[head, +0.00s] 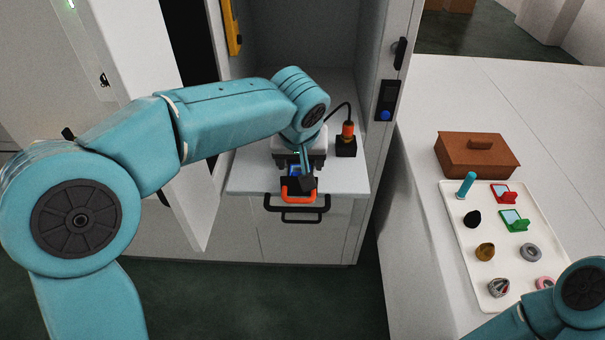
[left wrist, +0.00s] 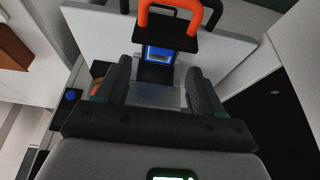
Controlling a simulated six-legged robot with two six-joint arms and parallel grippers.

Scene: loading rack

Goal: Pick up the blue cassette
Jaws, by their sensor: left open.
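A small blue piece, seemingly the blue cassette (head: 293,171), sits in a black holder with an orange handle (head: 298,195) on the cabinet's pull-out shelf. In the left wrist view the blue cassette (left wrist: 159,54) lies ahead of my fingertips, beneath the black bar that carries the orange handle. My left gripper (head: 306,165) is over the holder, partly hiding it. In the left wrist view the left gripper (left wrist: 158,73) is open, one finger on each side of the line to the cassette, with nothing seen gripped. My right gripper is out of view.
A black block with an orange-topped plug (head: 347,131) and cable stands right of my left gripper. Cabinet walls flank the shelf (head: 249,181). On the right counter, a white tray (head: 508,262) holds a red cassette (head: 504,194), a green one (head: 515,221) and several small parts beside a brown box (head: 476,156).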

